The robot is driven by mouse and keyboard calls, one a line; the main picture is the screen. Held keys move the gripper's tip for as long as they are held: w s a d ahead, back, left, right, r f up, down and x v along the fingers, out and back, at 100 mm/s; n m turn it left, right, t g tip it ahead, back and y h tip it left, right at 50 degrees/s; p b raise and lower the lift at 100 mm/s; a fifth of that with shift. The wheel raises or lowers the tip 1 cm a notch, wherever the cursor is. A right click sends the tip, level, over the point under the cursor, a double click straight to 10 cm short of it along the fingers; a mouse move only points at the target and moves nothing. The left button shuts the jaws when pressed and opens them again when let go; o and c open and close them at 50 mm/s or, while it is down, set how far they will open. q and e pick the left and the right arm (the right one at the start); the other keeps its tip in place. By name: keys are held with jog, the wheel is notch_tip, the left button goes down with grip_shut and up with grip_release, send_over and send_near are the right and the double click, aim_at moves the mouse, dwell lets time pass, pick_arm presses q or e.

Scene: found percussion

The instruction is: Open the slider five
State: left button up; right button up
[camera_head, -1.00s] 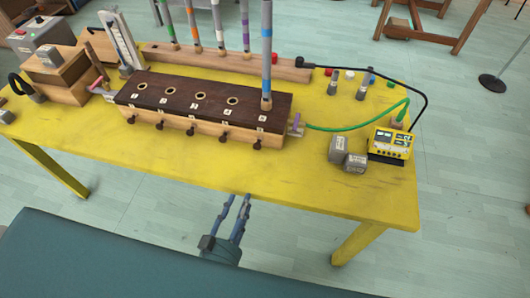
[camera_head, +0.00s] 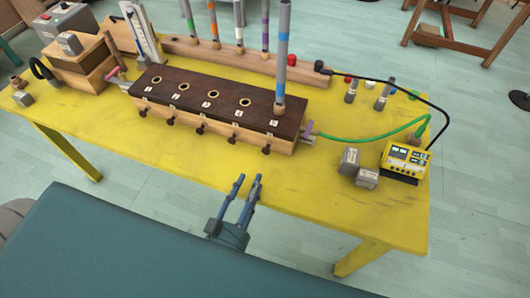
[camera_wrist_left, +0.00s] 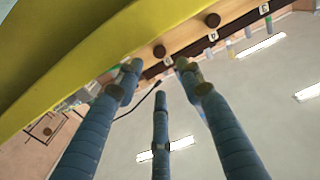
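A long wooden box (camera_head: 180,128) with a dark top stands on the yellow table. Its front has a row of dark slider knobs under numbered tags. The fifth slider knob (camera_head: 266,149) is the rightmost, and it also shows in the left wrist view (camera_wrist_left: 160,51), near tag 5 (camera_wrist_left: 168,62). A tall grey tube (camera_head: 282,50) with a blue band stands at the fifth hole. My left gripper (camera_head: 249,180) is over the table's front part, in front of the box's right end. Its fingers are apart and empty, short of the knob. My right gripper is not in view.
Grey metal blocks (camera_head: 348,161) and a yellow device (camera_head: 404,160) stand right of the box. A green hose (camera_head: 370,140) runs from the box's right end. A wooden rail (camera_head: 230,58) with upright tubes lies behind. The table (camera_head: 190,168) is clear in front of the box.

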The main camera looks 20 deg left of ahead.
aim_at(265, 153)
pick_arm(q)
jog(key=w+p, duration=0.1)
jog(key=w, duration=0.9)
jog(key=shift+d, duration=0.15)
jog(key=shift+c, duration=0.5)
